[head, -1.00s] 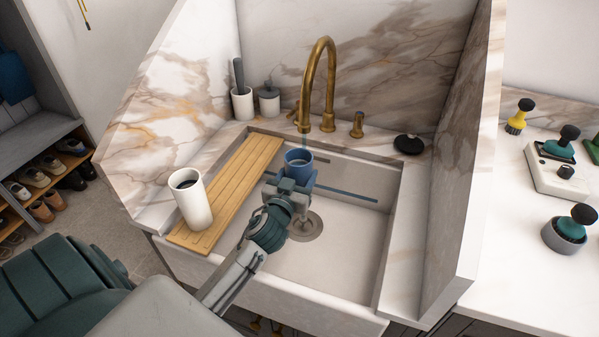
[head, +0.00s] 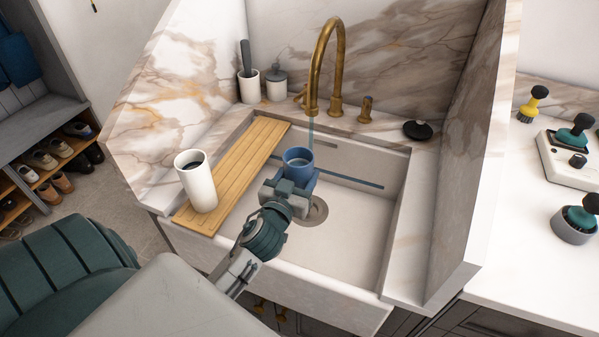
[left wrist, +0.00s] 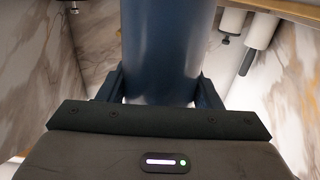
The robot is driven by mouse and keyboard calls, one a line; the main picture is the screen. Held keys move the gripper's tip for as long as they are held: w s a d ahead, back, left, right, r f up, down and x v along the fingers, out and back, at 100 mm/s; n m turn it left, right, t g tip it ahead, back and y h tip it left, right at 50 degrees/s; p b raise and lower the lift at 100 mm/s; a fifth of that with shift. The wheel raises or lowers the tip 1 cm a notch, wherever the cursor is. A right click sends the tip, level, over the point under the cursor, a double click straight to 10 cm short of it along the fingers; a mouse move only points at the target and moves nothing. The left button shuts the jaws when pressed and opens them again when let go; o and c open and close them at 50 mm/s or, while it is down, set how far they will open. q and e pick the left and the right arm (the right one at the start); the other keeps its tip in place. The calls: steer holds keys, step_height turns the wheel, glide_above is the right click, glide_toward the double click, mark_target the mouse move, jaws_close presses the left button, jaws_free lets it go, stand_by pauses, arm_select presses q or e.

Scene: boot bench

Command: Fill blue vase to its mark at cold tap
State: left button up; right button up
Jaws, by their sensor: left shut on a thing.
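The blue vase (head: 298,168) is upright over the sink, its open rim facing up, with dark liquid visible inside. My left gripper (head: 293,190) is shut around its body from the front; the left wrist view shows the vase (left wrist: 165,50) between the fingers. The brass tap (head: 314,80) arches behind the vase. A thin bluish water stream (head: 311,127) drops from its spout by the vase's back right rim; I cannot tell whether it enters. A brass handle (head: 366,108) with a blue patch stands right of the tap. The fill mark cannot be made out.
A wooden drainboard (head: 245,165) spans the sink's left side, with a white cup (head: 197,185) on its front end. Two pots (head: 249,88) stand at the back left, and a black round object (head: 417,130) at the back right. The sink basin (head: 350,225) is clear at right.

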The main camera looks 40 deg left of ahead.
arm_select(q)
steer(key=shift+r, duration=0.1)
steer(key=shift+r+p, duration=2.5)
steer(key=shift+r, duration=0.55)
steer(key=shift+f, duration=0.1)
